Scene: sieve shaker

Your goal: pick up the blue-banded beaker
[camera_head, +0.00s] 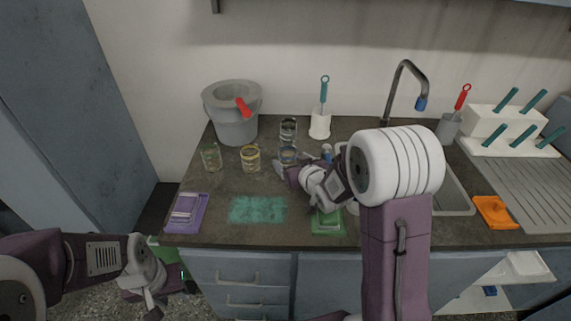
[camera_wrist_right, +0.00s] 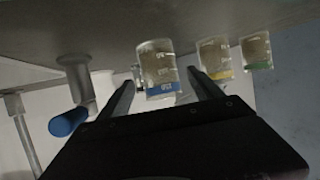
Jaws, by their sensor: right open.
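The blue-banded beaker (camera_head: 288,154) stands on the dark counter, partly hidden by my right gripper (camera_head: 281,168). In the right wrist view, the clear beaker with its blue band (camera_wrist_right: 160,68) appears upside down between and beyond the two fingers of my open right gripper (camera_wrist_right: 163,92). The fingers do not grip it, and I cannot tell how far their tips reach around it. My left gripper (camera_head: 153,297) hangs low at the left, in front of the counter and away from the beaker; its finger opening is unclear.
A yellow-banded beaker (camera_head: 250,158) and a green-banded beaker (camera_head: 211,157) stand left of the blue one. A clear glass vessel (camera_head: 288,129) stands behind it. A grey bucket (camera_head: 233,112) and white holder (camera_head: 320,124) stand at the back. The sink (camera_head: 452,193) is to the right.

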